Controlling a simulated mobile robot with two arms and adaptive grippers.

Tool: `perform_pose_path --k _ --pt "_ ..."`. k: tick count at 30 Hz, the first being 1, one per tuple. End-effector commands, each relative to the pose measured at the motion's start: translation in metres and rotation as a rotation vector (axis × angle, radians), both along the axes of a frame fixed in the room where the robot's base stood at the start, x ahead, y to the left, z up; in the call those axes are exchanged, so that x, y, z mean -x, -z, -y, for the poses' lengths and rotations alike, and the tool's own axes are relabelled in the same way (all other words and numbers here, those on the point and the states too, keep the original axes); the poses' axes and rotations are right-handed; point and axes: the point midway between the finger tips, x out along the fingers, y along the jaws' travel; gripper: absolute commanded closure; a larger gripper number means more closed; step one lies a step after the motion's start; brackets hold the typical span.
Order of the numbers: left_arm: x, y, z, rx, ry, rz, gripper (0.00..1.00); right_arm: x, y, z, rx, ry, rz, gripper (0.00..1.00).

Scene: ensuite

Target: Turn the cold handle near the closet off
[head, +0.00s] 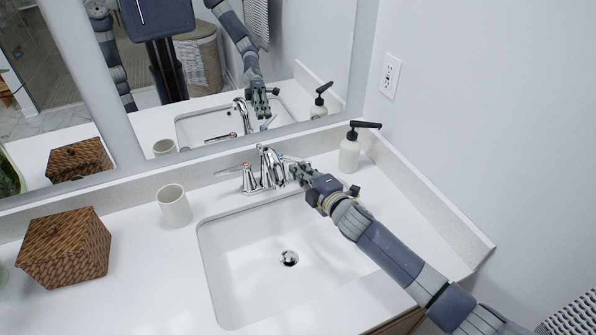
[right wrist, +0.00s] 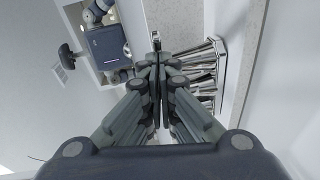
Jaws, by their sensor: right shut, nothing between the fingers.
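A chrome faucet (head: 265,168) stands behind the white sink (head: 250,245). Its left handle (head: 238,170) has a red mark and points left. The cold handle (head: 288,159) is on the right side, partly hidden by my right gripper. My right gripper (head: 296,171) is shut and empty, close beside the right side of the faucet. In the right wrist view its fingers (right wrist: 157,72) are together, with chrome faucet parts (right wrist: 205,62) just to their right. I cannot tell whether the fingers touch the handle. No water stream is visible. My left gripper is out of view.
A white soap dispenser (head: 349,153) with a black pump stands right of the gripper, near the wall. A white cup (head: 174,205) and a woven box (head: 64,248) stand on the left of the counter. A mirror (head: 190,95) rises behind the faucet.

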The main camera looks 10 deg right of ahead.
Motion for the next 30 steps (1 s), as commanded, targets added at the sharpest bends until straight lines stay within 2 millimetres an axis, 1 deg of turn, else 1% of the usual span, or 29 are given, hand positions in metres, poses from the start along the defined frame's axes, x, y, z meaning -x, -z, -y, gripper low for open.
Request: perform_pose_path --k 8,16,17,30 --pt "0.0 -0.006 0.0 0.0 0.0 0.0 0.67 -0.007 -0.002 0.012 0.01 -0.112 0.002 1.0" --pt "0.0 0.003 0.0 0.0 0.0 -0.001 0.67 -0.019 0.0 0.025 0.009 -0.301 0.003 1.0" --pt "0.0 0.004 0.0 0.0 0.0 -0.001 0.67 -0.019 0.002 0.023 0.002 -0.3 0.001 1.0" --pt "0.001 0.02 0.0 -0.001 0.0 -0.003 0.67 -0.04 0.001 0.037 0.001 -0.296 0.002 1.0"
